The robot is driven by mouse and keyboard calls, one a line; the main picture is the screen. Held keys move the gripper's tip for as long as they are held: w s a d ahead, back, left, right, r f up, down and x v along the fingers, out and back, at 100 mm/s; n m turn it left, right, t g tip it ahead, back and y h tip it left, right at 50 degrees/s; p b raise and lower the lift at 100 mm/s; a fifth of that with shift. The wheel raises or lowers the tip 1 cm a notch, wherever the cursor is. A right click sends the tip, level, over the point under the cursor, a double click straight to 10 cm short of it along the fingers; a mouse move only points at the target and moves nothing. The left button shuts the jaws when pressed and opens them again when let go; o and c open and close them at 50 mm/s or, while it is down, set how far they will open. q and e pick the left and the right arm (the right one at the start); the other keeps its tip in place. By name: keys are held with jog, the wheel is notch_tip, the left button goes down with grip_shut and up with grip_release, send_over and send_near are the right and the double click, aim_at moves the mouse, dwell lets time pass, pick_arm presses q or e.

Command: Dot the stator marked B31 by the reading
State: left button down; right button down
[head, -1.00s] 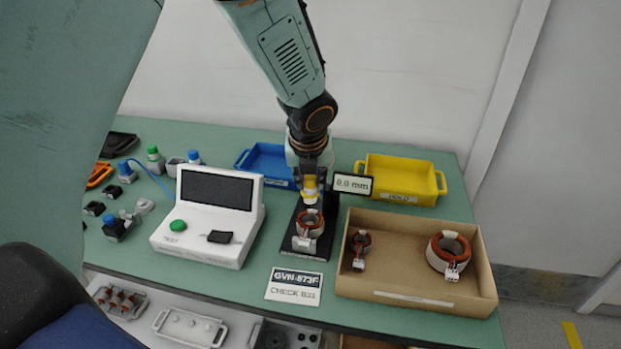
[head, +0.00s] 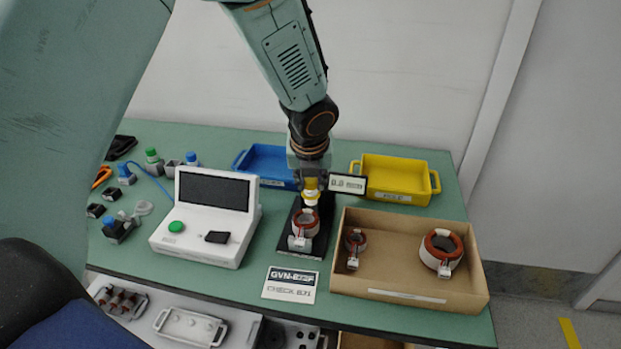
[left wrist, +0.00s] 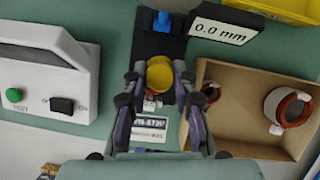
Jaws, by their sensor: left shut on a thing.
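My left gripper (head: 311,182) is shut on a yellow-topped round thing (left wrist: 158,76), held upright over the black gauge stand (head: 287,240). Beneath it on the stand sits a stator (head: 304,225) with a copper-red winding and a white connector block. I cannot tell whether the held thing touches it. The gauge display (head: 348,184) reads 0.0 mm in the left wrist view (left wrist: 222,29). A small stator (head: 355,242) and a larger one (head: 441,252) are in the cardboard box (head: 405,295). Stator markings are too small to read. My right gripper is not in view.
The white tester (head: 205,250) with a dark screen stands left. A blue tray (head: 262,165) and a yellow tray (head: 395,195) are behind. Several small blocks and a green-capped bottle (head: 153,158) are at the far left.

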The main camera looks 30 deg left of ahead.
pick_arm(q)
jog(key=shift+a+f, duration=0.15)
jog(key=shift+a, duration=0.1)
jog(key=shift+w+d+f, duration=0.1)
jog(key=shift+d, duration=0.05)
jog(key=shift+d, duration=0.1)
jog(key=shift+a+f, duration=0.15)
jog(key=shift+a, duration=0.05)
jog(key=shift+d+f+b, duration=0.15)
jog(key=shift+d+b, duration=0.05)
jog(key=shift+b, duration=0.15)
jog(key=shift+a+f, duration=0.15)
jog(key=shift+f, duration=0.05)
dwell(0.3)
